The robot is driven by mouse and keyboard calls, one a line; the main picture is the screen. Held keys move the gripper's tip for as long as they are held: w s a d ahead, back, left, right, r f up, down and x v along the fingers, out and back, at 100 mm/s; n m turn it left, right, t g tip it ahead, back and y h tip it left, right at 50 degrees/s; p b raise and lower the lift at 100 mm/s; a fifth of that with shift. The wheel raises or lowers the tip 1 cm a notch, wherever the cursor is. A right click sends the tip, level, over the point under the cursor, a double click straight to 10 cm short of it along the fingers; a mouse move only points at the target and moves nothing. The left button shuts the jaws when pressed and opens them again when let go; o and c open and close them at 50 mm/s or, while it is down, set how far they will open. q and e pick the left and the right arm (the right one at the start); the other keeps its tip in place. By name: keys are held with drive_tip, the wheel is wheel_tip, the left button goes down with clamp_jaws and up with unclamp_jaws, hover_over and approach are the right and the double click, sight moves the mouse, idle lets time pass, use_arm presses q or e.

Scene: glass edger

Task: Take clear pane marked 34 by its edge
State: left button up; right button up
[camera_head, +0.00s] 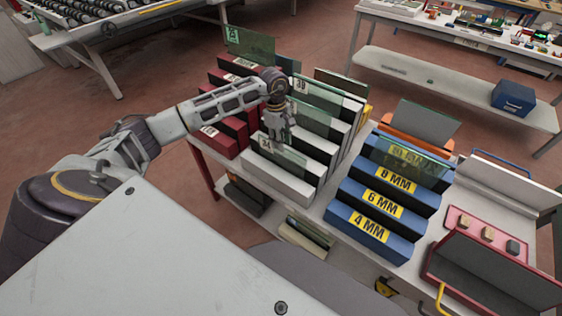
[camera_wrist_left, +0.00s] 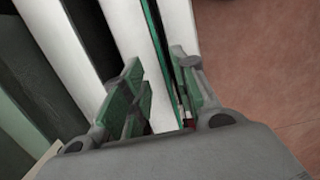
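The clear pane marked 34 (camera_head: 285,157) stands on edge in the front slot of the white rack (camera_head: 278,182), its label near its upper left corner. My left gripper (camera_head: 279,138) is just above the pane's top edge, near the label. In the left wrist view, my left gripper's two fingers (camera_wrist_left: 158,68) are open, with green pads inside. The thin green edge of a pane (camera_wrist_left: 156,38) runs between them, with gaps beside it. Whether a pad touches the glass is not clear. My right gripper is not in view.
More panes stand close behind, including one marked 39 (camera_head: 322,95). A dark red rack (camera_head: 221,137) is to the left. Blue racks marked in MM (camera_head: 363,224) and a pink tray (camera_head: 478,221) are to the right. Free floor lies beyond the table's left side.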

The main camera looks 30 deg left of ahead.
sight(281, 161)
use_arm(q)
drive_tip(key=shift+s+d+f, duration=0.1)
drive_tip(key=shift+s+f, duration=0.15)
drive_tip(key=shift+f, duration=0.45)
drive_tip(key=shift+s+d+f+p, duration=0.1)
drive_tip(key=shift+f+p, duration=0.35)
drive_tip(key=shift+f, duration=1.1)
clamp_jaws()
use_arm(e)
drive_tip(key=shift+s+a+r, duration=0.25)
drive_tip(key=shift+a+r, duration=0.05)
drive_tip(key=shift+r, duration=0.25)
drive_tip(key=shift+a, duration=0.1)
